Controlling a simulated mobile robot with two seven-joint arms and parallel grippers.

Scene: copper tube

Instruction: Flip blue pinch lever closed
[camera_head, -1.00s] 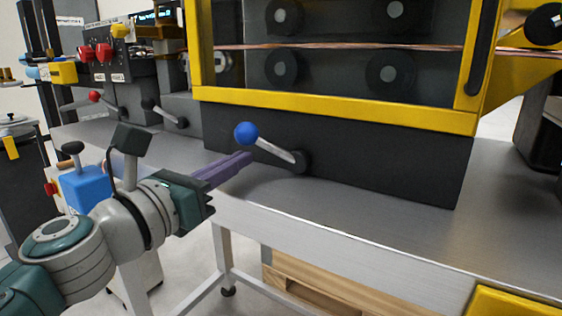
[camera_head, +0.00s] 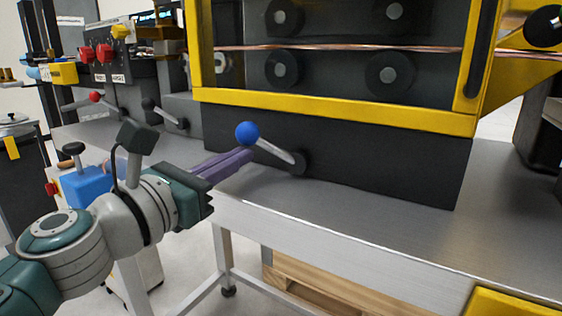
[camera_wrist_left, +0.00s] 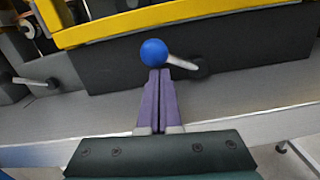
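The blue pinch lever has a blue ball (camera_head: 247,132) on a silver rod (camera_head: 274,150) that runs from a dark pivot on the machine's dark grey front panel. The rod slopes up to the left from the pivot. My left gripper (camera_head: 248,157) has purple fingers whose tips are just below the ball. In the left wrist view the fingertips (camera_wrist_left: 158,72) are at the ball's (camera_wrist_left: 154,52) lower edge and the fingers lie close together with nothing visible between them. Whether they touch the ball I cannot tell. My right gripper is not in view.
The machine has a yellow frame (camera_head: 340,110) with rollers and a copper tube (camera_head: 340,48) behind it. The metal table (camera_head: 350,210) is clear in front of the panel. A red-knobbed lever (camera_head: 95,97) and a black-knobbed lever (camera_head: 148,103) stand further left.

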